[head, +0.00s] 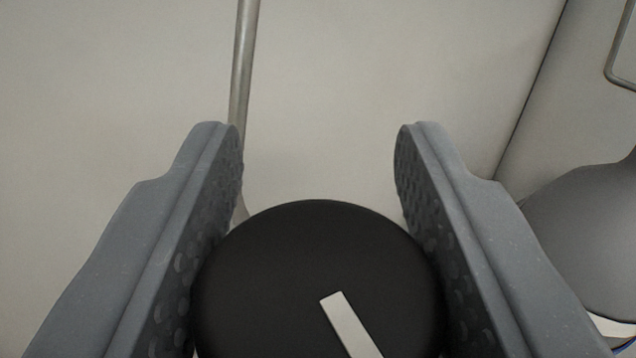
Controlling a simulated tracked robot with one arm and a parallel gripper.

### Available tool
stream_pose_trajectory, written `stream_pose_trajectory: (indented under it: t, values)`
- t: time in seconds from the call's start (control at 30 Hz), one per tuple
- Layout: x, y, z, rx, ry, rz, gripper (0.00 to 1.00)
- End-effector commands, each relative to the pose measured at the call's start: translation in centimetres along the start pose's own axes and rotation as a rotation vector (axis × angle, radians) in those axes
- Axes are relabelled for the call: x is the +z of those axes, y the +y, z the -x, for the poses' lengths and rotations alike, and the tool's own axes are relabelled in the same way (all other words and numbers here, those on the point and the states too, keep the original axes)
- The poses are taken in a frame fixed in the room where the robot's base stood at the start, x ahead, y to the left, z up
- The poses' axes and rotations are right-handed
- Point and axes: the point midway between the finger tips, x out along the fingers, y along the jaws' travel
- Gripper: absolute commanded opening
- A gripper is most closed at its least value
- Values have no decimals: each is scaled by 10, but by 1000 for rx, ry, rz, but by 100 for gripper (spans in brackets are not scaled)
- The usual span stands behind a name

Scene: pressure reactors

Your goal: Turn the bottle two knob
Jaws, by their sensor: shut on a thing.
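A round black knob (290,270) with a pale pointer mark (352,325) fills the lower middle of the head view. The mark slants from upper left to lower right, and its lower end is cut off by the frame. My gripper (318,150) has its two grey, dimpled fingers on the left and right sides of the knob and is shut on it. The fingertips reach past the far edge of the knob. The bottle that the knob belongs to cannot be made out.
A thin metal tube (242,70) runs down behind the left finger. A rounded grey object (590,235) stands at the right edge, beside the right finger. A pale wall (400,60) fills the background, with a dark seam and part of a grey frame (612,75) at upper right.

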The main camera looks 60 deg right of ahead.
Motion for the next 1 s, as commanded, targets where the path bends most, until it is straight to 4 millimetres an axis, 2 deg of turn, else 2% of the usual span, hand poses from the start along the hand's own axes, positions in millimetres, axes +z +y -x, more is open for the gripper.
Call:
stream_pose_trajectory:
  t: [0.03, 1.0]
  values:
    - [-7, -2, 0, 15, 0, 3, 17]
    - [-3, 5, 1, 394, 1, -2, 17]
